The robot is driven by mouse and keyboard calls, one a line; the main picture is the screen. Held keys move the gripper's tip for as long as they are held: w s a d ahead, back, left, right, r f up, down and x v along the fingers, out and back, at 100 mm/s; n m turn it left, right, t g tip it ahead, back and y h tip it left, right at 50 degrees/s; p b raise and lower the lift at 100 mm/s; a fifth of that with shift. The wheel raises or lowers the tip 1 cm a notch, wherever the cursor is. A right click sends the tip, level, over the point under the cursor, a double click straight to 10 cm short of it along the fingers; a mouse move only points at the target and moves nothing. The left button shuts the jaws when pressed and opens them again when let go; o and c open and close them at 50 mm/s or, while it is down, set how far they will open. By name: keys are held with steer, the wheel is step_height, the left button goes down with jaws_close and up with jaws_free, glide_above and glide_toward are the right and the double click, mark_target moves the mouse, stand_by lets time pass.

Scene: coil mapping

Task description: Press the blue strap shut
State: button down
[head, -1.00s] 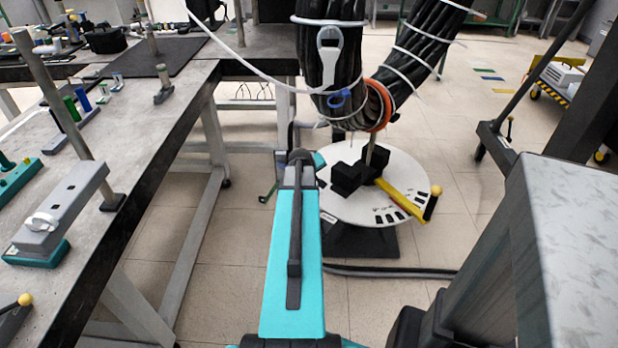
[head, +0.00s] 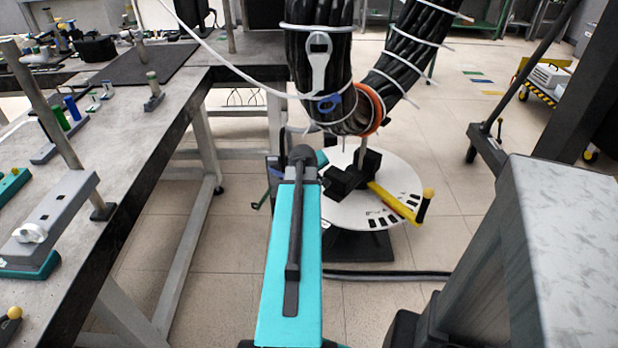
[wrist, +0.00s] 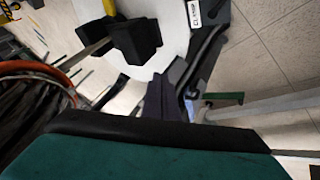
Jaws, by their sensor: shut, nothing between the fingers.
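The blue strap (head: 329,103) shows as a small blue piece low on the thick black cable bundle (head: 319,130), just below a pale grey clip (head: 318,62). Whether its ends are closed cannot be made out. In the head view my teal arm reaches forward below the bundle, and its dark end hides most of my gripper. In the wrist view my gripper (wrist: 170,92) shows as dark grey fingers, shut and empty. The bundle (wrist: 35,110) and its orange ring (wrist: 50,66) are at the left there. The blue strap is not visible in that view.
A round white plate (head: 385,208) on a black stand bears black blocks (head: 350,174) and a yellow handle (head: 393,202), close beyond my gripper. A grey workbench (head: 150,120) stands at left. A hose (head: 390,275) lies on the floor. A yellow cart (head: 545,80) is far right.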

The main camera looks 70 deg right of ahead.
steer(key=w+a+m+g+b, duration=0.1)
steer(key=w+a, duration=0.3)
steer(key=w, duration=0.4)
steer(key=w+a+m+g+b, duration=0.1)
steer(key=w+a+m+b, duration=0.1)
steer(key=w+a, duration=0.3)
steer(key=w, duration=0.4)
steer(key=shift+a+m, duration=0.25)
steer(key=shift+m, duration=0.15)
steer(key=shift+w, duration=0.1)
steer(key=s+d+f, duration=0.4)
steer(key=d+f, duration=0.3)
steer(key=d, duration=0.1)
steer(key=shift+d+f, duration=0.3)
steer(key=shift+d, duration=0.05)
